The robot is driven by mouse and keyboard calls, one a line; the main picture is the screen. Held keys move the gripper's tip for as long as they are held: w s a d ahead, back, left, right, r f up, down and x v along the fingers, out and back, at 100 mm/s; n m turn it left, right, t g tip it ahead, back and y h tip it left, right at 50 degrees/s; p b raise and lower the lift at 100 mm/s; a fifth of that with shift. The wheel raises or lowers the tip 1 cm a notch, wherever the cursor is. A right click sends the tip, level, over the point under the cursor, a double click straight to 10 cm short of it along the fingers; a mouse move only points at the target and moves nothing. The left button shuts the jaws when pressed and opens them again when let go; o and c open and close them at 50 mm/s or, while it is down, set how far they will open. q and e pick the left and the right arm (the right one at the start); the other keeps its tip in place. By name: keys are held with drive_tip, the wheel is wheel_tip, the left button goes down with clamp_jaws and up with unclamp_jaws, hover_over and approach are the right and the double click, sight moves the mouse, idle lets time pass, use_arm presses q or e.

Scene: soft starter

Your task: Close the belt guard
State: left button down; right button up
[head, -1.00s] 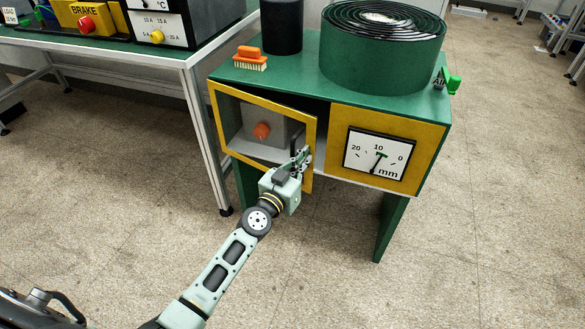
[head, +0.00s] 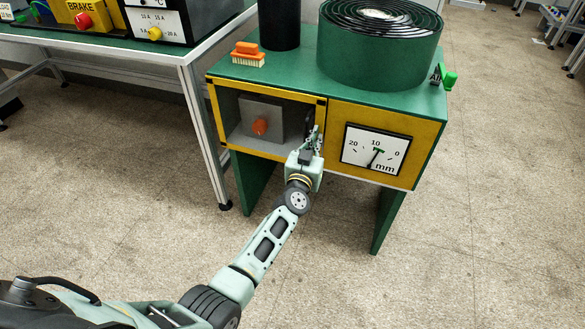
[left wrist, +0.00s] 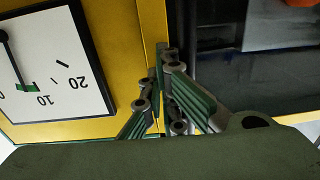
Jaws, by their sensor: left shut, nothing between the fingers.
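The belt guard is a clear door with a yellow frame (head: 218,115) on the left half of the green cabinet's front. It sits about flush with the yellow gauge panel (head: 335,148) beside it. A grey plate with an orange knob (head: 260,126) shows through it. My left gripper (head: 316,132) is shut and empty at the guard's right edge, and hides part of that edge. In the left wrist view its fingers (left wrist: 163,65) are at the yellow edge between the gauge panel and the dark opening; contact is hard to tell. My right gripper is not in view.
The green cabinet top (head: 300,72) carries an orange brush (head: 248,56), a dark cylinder (head: 279,25) and a large coiled belt (head: 380,50). A workbench (head: 130,60) with a brake box stands at the left. The floor in front is clear.

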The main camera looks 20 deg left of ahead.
use_arm(q)
drive_tip(key=s, duration=1.2)
drive_tip(key=s+d+f+m+g+h, duration=0.2)
drive_tip(key=s+f+g, duration=0.2)
drive_tip(key=s+f, duration=0.5)
drive_tip(key=s+d+f+m+g+h, duration=0.15)
drive_tip(key=s+f+g, duration=0.4)
drive_tip(key=f, duration=0.65)
drive_tip(key=s+a+f+g+y, duration=0.1)
drive_tip(key=s+a+f+g, duration=0.15)
drive_tip(key=s, duration=0.35)
drive_tip(key=s+a+f+n+g+y, duration=0.1)
drive_tip(key=s+a+f, duration=0.25)
drive_tip(key=s, duration=0.35)
drive_tip(key=s+a+f+g+y, duration=0.1)
drive_tip(key=s+a+f+g, duration=0.1)
drive_tip(key=s+a+f, duration=0.3)
drive_tip(key=s+a+f+g+p, duration=0.1)
drive_tip(key=s+g+p, duration=0.1)
drive_tip(key=s+p, duration=1.5)
drive_tip(key=s, duration=0.3)
drive_tip(key=shift+a+f, duration=0.2)
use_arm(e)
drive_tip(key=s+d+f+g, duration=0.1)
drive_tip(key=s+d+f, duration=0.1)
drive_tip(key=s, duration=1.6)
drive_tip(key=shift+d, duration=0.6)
